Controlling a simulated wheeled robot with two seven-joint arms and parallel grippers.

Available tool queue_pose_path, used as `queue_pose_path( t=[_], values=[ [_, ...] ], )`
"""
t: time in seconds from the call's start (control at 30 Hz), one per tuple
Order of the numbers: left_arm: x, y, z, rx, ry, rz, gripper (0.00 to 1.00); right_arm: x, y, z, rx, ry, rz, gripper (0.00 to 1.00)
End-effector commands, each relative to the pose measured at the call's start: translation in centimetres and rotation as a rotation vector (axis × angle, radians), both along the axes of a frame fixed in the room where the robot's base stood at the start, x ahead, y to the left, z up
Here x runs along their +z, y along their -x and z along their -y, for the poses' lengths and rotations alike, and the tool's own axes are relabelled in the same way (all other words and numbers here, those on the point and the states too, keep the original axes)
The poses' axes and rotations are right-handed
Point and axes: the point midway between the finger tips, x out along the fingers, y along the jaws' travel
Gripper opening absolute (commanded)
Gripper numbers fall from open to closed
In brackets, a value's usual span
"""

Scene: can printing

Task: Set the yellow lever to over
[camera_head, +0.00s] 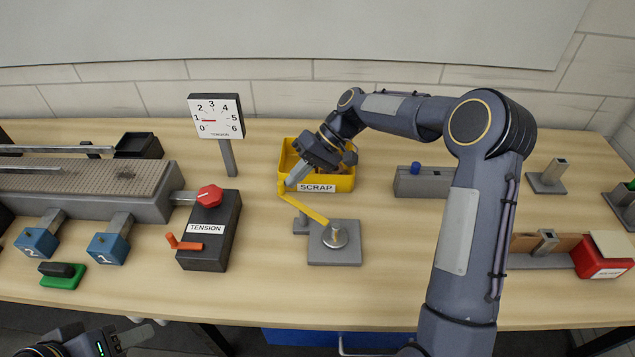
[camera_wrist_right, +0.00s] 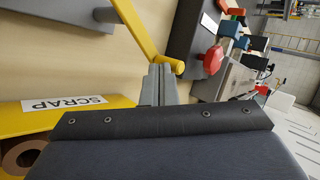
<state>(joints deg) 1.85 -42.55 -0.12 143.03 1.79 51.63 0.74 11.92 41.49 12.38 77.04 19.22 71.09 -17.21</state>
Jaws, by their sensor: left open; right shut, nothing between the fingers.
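The yellow lever (camera_head: 305,208) runs from a round metal pivot on a grey base plate (camera_head: 347,254) toward the back left, with its upright handle end beside the front left of the scrap bin. It also shows in the wrist view (camera_wrist_right: 136,30), its bent end close to the fingertips. My right gripper (camera_head: 291,182) is shut and empty, pointing down at the lever's handle end; its closed fingers show in the wrist view (camera_wrist_right: 160,82). I cannot tell whether they touch the lever. My left gripper (camera_head: 138,330) is open and empty at the bottom left, in front of the table.
The yellow scrap bin (camera_head: 341,184) stands behind the lever, under my right gripper. A black tension box (camera_head: 209,248) with red knob and orange handle stands left, a dial (camera_head: 216,117) behind it. A grey block with a blue button (camera_head: 421,182) is right of the bin.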

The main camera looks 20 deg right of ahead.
Motion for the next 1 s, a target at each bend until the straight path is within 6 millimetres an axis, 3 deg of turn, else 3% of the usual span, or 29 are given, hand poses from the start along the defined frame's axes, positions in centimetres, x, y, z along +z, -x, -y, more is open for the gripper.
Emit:
queue_pose_path(
  t=[1.0],
  values=[
    [-0.29,0.0,0.0,0.0,0.0,0.0,0.46,0.12,0.07,-0.78,0.025,-0.002,0.0,0.0]
  ],
)
